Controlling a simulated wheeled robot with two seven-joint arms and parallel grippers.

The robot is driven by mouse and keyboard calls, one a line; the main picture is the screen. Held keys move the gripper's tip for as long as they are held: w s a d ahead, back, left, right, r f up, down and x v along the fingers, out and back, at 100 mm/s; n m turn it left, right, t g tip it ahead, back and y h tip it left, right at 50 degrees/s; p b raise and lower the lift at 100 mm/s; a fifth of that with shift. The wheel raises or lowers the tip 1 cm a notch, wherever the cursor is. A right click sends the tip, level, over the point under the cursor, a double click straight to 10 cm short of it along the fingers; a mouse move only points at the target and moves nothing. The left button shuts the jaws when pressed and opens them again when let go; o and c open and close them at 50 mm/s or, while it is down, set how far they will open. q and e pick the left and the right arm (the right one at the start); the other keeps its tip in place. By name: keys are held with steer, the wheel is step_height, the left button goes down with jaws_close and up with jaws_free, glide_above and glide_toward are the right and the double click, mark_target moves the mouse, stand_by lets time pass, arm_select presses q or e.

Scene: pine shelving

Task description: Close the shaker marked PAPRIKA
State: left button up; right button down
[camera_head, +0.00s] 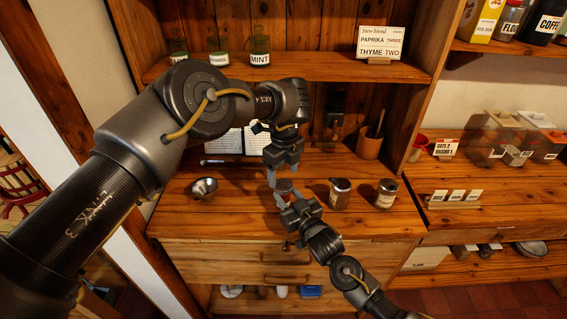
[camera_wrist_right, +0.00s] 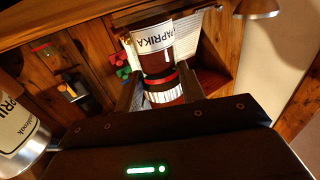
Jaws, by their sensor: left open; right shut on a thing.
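The PAPRIKA shaker (camera_wrist_right: 170,42) is a dark red-brown jar with a white label that reads upside down in the right wrist view. A red band and a ribbed, pale-and-dark section lie at its end nearest my gripper. My right gripper (camera_wrist_right: 160,88) is shut on this shaker, its fingers on either side. In the head view the shaker (camera_head: 284,186) is small between my two grippers. My right gripper (camera_head: 290,203) comes from below, and my left gripper (camera_head: 272,178) is open just above and left of it. Contact with the left fingers cannot be told.
Another jar with a metal cap (camera_head: 340,193) and a lidded jar (camera_head: 386,193) stand right on the counter (camera_head: 330,225).

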mark_target(283, 184)
arm_select(q)
steer(key=shift+f, duration=1.95)
steer(key=c, duration=1)
steer(key=m, duration=0.3)
steer(key=o, duration=1.1)
steer(key=shift+c, duration=0.2)
steer(key=shift+r, duration=0.1)
